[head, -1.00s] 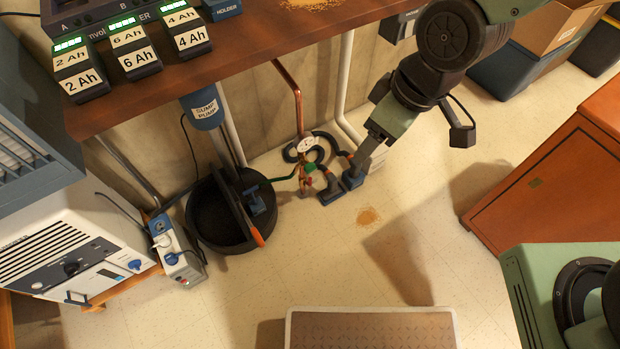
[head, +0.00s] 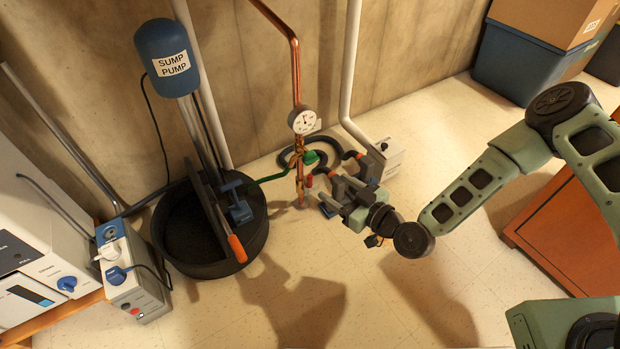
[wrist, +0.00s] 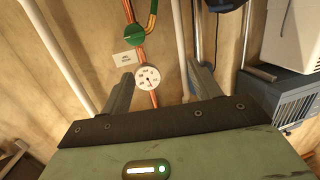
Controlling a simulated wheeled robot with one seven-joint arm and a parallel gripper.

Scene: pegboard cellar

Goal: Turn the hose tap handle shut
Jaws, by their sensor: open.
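The hose tap has a round green handle (head: 311,158) on a copper pipe, below a white-faced pressure gauge (head: 302,121). A green hose (head: 268,178) runs from it towards the black tub. In the wrist view the green handle (wrist: 132,33) shows above the gauge (wrist: 147,77), beyond my fingertips. My gripper (head: 348,186) is open and empty, just right of and below the handle in the head view, apparently apart from it. Its two fingers (wrist: 160,78) frame the gauge in the wrist view.
A black tub (head: 205,262) with an orange-ended lever and the blue sump pump (head: 165,58) stands left of the tap. A black hose coil (head: 325,143) lies behind it. A white box (head: 390,157) is by the wall. The floor in front is clear.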

